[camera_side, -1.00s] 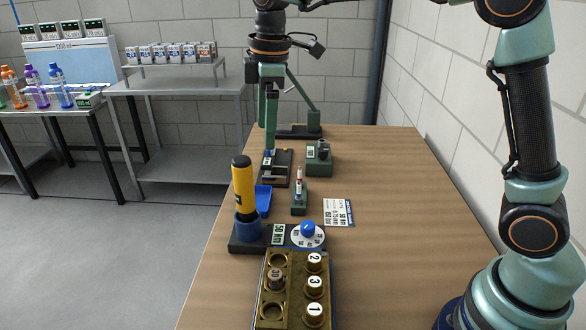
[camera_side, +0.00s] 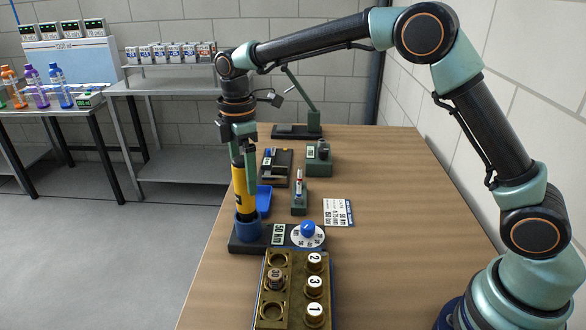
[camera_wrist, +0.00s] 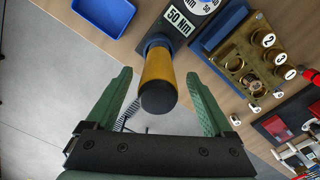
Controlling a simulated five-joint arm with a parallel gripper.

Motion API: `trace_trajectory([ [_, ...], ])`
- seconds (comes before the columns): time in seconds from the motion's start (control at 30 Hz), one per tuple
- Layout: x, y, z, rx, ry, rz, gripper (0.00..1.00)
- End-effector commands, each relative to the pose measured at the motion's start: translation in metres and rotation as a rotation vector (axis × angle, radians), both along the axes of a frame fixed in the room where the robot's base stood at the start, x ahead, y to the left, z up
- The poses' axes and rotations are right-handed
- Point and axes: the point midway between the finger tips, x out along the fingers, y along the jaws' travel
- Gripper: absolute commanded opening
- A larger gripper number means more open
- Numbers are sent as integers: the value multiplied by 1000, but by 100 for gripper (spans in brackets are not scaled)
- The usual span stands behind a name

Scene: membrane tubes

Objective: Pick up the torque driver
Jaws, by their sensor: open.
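The torque driver (camera_side: 243,197) is yellow with a dark top and stands upright in a blue holder (camera_side: 248,227) on a dark base with a 50 Nm label and a white dial. In the wrist view its dark end cap and yellow body (camera_wrist: 158,84) point toward the camera, between the green fingers. My gripper (camera_wrist: 163,98) is open, with a finger on each side of the driver and a visible gap to each. In the side view my gripper (camera_side: 243,165) is over the driver's upper part and hides its top.
A brass block (camera_side: 292,290) with numbered caps 1, 2 and 3 sits in front of the driver's base. A blue tray (camera_side: 264,199) and a small green stand (camera_side: 299,206) are behind it. The table's right side is mostly clear.

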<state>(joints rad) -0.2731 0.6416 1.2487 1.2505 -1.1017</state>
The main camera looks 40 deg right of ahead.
Motion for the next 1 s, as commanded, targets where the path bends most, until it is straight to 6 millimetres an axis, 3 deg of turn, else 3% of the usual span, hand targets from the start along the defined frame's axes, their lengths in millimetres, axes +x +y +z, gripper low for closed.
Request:
trace_trajectory([
  [0.3, 2, 2, -42, -1, 3, -1, 86],
  [0.63, 2, 2, -50, 0, 1, -1, 86],
  [0.67, 2, 2, -50, 0, 1, -1, 83],
  [0.87, 2, 2, -50, 0, 1, -1, 6],
  [0.9, 2, 2, -50, 0, 1, -1, 0],
  [1.0, 3, 2, -49, 1, -2, -1, 0],
])
